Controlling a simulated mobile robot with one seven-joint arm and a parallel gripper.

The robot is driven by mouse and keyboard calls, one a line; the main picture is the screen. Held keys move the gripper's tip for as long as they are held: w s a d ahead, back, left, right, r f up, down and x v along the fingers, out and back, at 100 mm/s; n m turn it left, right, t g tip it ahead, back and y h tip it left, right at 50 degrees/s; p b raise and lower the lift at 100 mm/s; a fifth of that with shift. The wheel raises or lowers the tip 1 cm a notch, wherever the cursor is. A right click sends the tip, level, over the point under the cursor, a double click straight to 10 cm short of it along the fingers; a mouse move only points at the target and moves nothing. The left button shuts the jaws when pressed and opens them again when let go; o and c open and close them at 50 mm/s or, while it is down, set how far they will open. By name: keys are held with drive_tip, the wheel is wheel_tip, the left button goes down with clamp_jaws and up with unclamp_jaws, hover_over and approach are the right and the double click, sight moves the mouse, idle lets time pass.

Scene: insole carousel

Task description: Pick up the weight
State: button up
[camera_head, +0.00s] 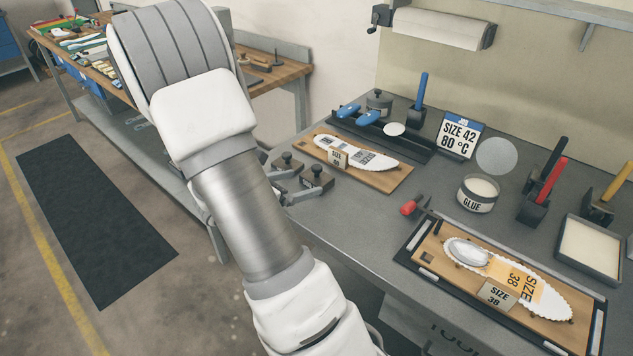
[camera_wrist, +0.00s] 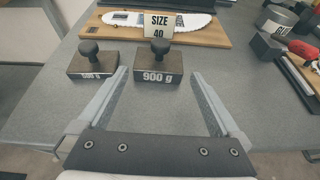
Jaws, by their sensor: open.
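Two dark block weights with round knobs stand on the grey bench. In the wrist view the weight labelled 900 g (camera_wrist: 157,68) is straight ahead, between the lines of my finger tips. The other weight (camera_wrist: 92,66), its label partly unreadable, stands to its left, just outside the left finger. My gripper (camera_wrist: 160,76) is open and empty, its fingers reaching toward the 900 g weight from the front. In the head view the weights (camera_head: 316,178) and (camera_head: 287,163) show beside my gripper, which is partly hidden by my arm.
A wooden board (camera_head: 390,182) with a size 40 insole lies behind the weights. To the right are a glue tub (camera_head: 478,194), a red-handled tool (camera_head: 410,207) and a size 38 insole board (camera_head: 432,245). The bench's front edge is close.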

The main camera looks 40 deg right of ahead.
sight(315, 176)
drive_tip(key=shift+r+b+x, duration=0.2)
drive_tip(key=shift+b+x, duration=0.2)
drive_tip(key=shift+x, duration=3.15)
drive_tip(key=c, duration=1.5)
drive_tip(key=shift+w+r, duration=0.1)
clamp_jaws()
